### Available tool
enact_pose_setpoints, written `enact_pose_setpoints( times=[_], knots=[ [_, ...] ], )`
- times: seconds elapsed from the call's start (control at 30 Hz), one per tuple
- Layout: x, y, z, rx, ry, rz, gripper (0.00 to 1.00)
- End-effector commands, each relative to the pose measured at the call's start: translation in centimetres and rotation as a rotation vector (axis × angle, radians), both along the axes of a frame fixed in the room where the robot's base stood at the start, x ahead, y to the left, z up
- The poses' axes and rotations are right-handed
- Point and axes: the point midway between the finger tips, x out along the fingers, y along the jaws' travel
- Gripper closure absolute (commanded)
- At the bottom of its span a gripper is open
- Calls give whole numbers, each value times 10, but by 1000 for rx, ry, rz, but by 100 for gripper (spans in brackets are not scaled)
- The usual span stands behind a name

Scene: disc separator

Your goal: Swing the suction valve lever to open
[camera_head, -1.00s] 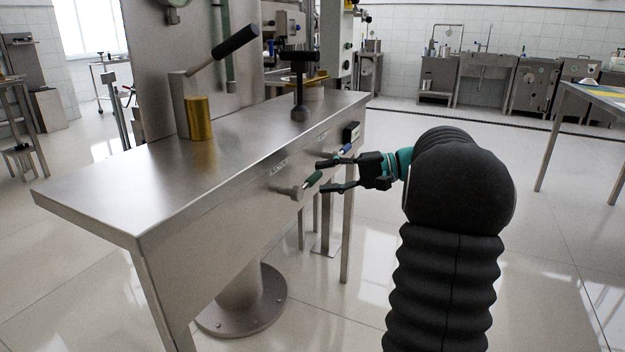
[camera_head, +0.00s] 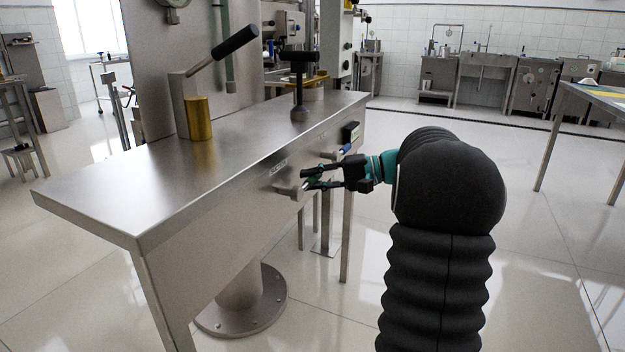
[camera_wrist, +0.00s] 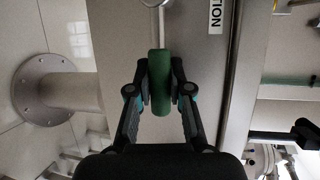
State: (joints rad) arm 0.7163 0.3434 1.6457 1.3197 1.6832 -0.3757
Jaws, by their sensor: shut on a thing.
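The suction valve lever has a green grip (camera_wrist: 161,85) on a metal stem, mounted on the front face of the steel bench. In the wrist view the grip lies between both fingers of my gripper (camera_wrist: 160,84), with a finger against each side. A label (camera_wrist: 216,14) ending in "TION" is on the bench face beside it. In the head view my gripper (camera_head: 311,179) is closed around the green grip, which is mostly hidden by the fingers. The lever's metal hub (camera_head: 290,190) shows just left of the fingertips.
A second lever with a blue grip (camera_head: 345,149) sits close behind my gripper on the same face, near a black box (camera_head: 350,132). The steel bench top (camera_head: 150,185) carries a brass cylinder (camera_head: 199,118) and a black-handled lever (camera_head: 235,42). Open floor lies to the right.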

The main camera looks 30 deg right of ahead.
Motion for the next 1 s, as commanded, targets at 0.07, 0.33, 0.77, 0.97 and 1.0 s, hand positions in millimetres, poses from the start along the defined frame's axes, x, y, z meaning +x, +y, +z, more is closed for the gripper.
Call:
enact_pose_setpoints(
  times=[0.07,0.33,0.77,0.97,1.0],
  knots=[
    [0,0,0,-1,0,0,100],
    [0,0,4,-51,-40,1,100],
    [-4,5,25,-295,-231,0,100],
    [-7,8,35,-403,-315,1,100],
    [-7,8,37,-421,-329,0,100]
  ],
)
